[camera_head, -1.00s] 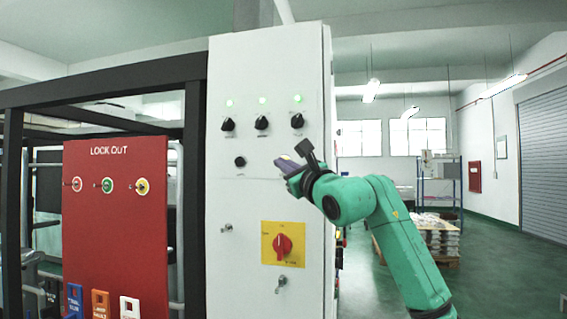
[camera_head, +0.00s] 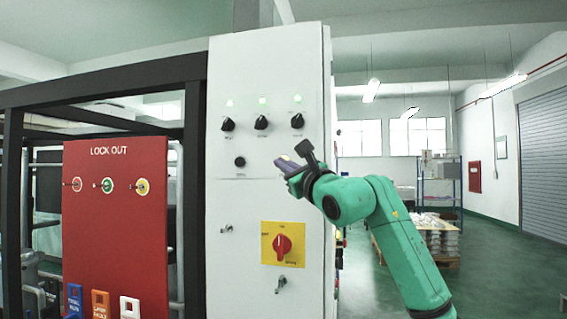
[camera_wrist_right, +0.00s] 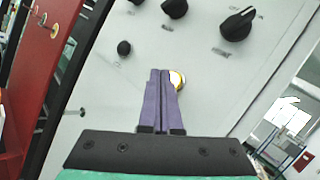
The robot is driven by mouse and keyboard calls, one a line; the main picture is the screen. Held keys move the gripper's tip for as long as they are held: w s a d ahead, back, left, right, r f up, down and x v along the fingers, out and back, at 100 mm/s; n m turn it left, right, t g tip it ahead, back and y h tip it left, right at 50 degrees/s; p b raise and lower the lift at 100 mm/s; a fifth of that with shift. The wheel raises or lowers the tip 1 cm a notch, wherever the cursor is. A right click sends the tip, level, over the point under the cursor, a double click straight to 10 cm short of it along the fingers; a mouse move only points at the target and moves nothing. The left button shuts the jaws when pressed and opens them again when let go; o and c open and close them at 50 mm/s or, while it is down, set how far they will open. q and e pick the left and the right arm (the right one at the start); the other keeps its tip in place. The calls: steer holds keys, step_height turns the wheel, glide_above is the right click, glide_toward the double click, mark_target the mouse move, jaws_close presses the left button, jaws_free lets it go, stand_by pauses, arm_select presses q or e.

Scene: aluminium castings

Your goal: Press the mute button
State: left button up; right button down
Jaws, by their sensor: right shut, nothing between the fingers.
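A small black round button (camera_head: 239,161) is on the white cabinet door, below the row of black knobs; its label is too small to read. It also shows in the right wrist view (camera_wrist_right: 124,47), to the left of my fingertips. A yellow and white round part (camera_wrist_right: 180,80) is on the panel just behind my fingertips, partly hidden by them. I cannot tell which of the two is the mute button. My right gripper (camera_head: 283,163) is shut and empty, its purple fingers (camera_wrist_right: 160,75) pointing at the panel close to the yellow part. I cannot tell whether they touch. My left gripper is not in view.
Three black knobs (camera_head: 261,123) sit under green lamps on the cabinet (camera_head: 218,280). A red rotary switch (camera_head: 283,246) on a yellow plate is lower down. A red lockout board (camera_head: 110,215) stands at left. Open floor (camera_head: 500,270) lies to the right.

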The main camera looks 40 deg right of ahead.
steer(key=shift+w+d, duration=0.2)
steer(key=shift+d, duration=0.15)
steer(key=shift+w+d+p, duration=0.25)
steer(key=shift+d+p, duration=0.1)
steer(key=shift+p, duration=0.05)
stand_by(0.7)
steer(key=shift+a, duration=0.1)
steer(key=shift+s+a+b, duration=0.4)
steer(key=shift+a, duration=0.1)
steer(key=shift+s+a, duration=0.1)
steer(key=s+a, duration=0.1)
steer(key=a, duration=0.1)
steer(key=s+a+b, duration=0.1)
steer(key=a, duration=0.1)
steer(key=shift+s, duration=0.35)
stand_by(0.8)
